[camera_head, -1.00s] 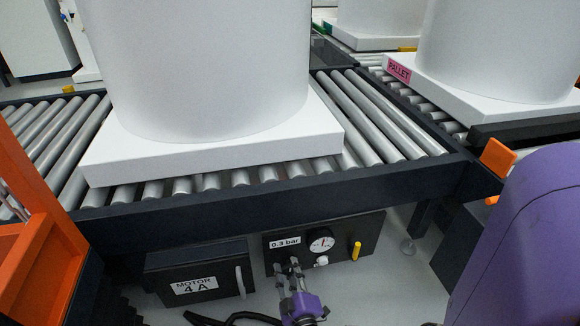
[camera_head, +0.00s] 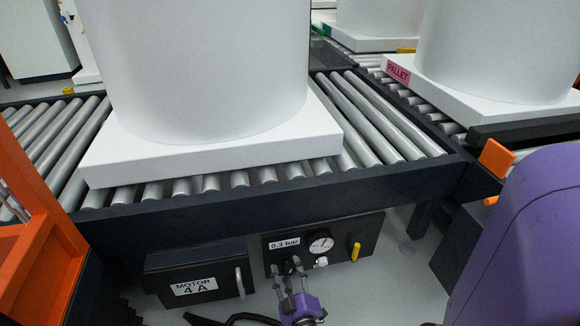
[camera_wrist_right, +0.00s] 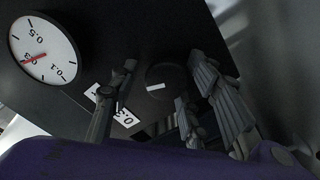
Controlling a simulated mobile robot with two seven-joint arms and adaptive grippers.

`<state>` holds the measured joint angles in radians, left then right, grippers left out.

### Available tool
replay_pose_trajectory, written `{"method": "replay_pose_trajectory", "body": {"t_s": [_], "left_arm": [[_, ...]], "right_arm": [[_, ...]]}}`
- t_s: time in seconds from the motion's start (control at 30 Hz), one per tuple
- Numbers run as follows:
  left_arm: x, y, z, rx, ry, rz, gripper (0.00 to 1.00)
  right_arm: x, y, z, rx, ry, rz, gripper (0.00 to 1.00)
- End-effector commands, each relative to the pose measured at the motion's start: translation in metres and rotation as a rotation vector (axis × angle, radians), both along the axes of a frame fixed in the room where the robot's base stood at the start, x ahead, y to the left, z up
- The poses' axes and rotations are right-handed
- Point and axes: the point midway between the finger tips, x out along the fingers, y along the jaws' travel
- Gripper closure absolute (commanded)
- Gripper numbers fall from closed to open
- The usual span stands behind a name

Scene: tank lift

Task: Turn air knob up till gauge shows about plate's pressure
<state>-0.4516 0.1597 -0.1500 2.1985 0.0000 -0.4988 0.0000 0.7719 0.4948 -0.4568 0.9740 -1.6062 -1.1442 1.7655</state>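A dark control panel (camera_head: 340,262) under the conveyor carries a plate (camera_head: 284,243) reading "0.3 bar" and a round white gauge (camera_head: 321,245). In the right wrist view the gauge (camera_wrist_right: 40,48) shows a red needle near the middle of its scale, by a number that looks like 0.3. The dark air knob (camera_wrist_right: 168,85) with a white mark sits beside the plate (camera_wrist_right: 112,106). My right gripper (camera_wrist_right: 163,70) is at the panel with its fingers spread on either side of the knob; a gap shows on the left. The gripper (camera_head: 286,266) hides the knob in the head view. My left gripper is out of view.
A small white knob (camera_head: 321,262) and a yellow lever (camera_head: 356,252) stick out right of the gripper. A "MOTOR 4 A" box (camera_head: 197,285) with a handle is to the left. The conveyor frame (camera_head: 290,210) overhangs the panel. A large white tank (camera_head: 200,70) stands above.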

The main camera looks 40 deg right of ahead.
Motion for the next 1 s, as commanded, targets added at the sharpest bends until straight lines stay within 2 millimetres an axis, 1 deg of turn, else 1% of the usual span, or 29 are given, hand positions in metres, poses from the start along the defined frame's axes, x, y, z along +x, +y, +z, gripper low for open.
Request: {"method": "replay_pose_trajectory", "body": {"t_s": [0.23,0.37,0.47,0.7,0.8,1.0], "left_arm": [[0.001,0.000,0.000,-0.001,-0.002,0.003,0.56],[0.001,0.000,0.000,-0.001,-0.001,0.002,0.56],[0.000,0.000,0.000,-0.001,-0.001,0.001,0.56],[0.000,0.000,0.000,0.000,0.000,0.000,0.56],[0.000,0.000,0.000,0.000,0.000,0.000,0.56],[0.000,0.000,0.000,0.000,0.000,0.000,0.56]], "right_arm": [[-0.001,-0.001,-0.001,0.000,0.004,-0.002,0.56],[-0.009,0.004,-0.002,0.002,0.007,0.000,0.56],[-0.023,0.012,-0.003,0.003,0.007,-0.002,0.56],[-0.068,0.040,-0.003,0.003,0.006,-0.002,0.56],[-0.083,0.049,-0.003,0.003,0.006,-0.002,0.56],[-0.101,0.060,-0.002,0.001,0.005,-0.001,0.56]]}}
